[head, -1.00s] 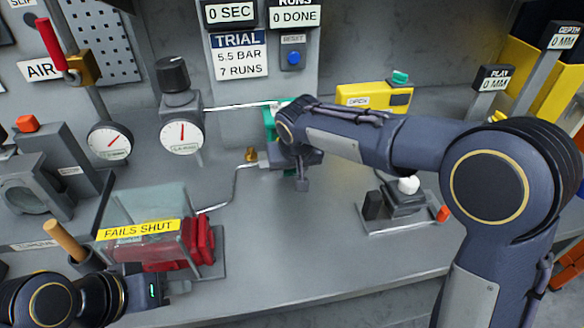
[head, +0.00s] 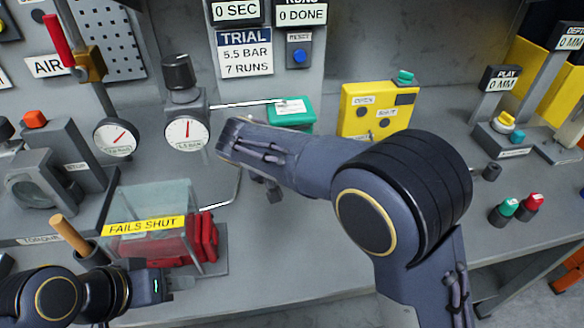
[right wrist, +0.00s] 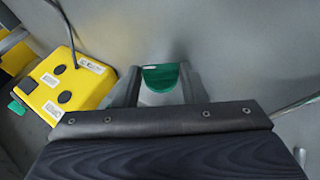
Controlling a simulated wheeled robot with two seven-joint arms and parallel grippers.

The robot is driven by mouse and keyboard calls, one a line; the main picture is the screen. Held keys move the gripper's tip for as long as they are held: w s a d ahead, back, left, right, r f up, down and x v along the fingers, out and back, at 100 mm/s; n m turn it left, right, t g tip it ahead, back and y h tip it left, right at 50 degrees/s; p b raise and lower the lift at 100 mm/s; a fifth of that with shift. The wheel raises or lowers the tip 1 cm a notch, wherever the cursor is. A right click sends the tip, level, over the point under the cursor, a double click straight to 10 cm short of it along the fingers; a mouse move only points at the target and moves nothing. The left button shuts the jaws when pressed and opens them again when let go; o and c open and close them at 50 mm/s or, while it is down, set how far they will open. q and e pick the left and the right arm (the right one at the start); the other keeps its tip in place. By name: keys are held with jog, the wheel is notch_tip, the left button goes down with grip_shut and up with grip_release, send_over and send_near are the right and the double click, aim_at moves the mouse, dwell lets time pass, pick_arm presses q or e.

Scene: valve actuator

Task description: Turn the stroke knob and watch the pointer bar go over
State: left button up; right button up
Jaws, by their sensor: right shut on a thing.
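No readable label marks a stroke knob, and I cannot single out the pointer bar. A black knob (head: 178,72) stands on the regulator above a round gauge (head: 187,132) in the head view. My right gripper (right wrist: 158,88) is shut on a green-topped piece (right wrist: 160,77), seen between its fingers in the right wrist view. In the head view my right arm hides that gripper's fingers. My left gripper (head: 178,284) is low at the left, near the clear-covered red unit (head: 200,240) marked FAILS SHUT; its finger gap is unclear.
A green box (head: 290,112) and a yellow box (head: 375,108) stand behind my right arm. A second gauge (head: 116,137) is at left. Green (head: 505,210) and red (head: 533,204) capped pieces stand at right. The bench front is partly clear.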

jog(key=shift+a+h, duration=0.1)
jog(key=shift+h, duration=0.2)
jog(key=o, duration=1)
jog(key=v, duration=0.7)
jog(key=shift+s+a+r, duration=0.2)
jog(key=shift+s+r, duration=0.05)
jog(key=shift+c, duration=0.4)
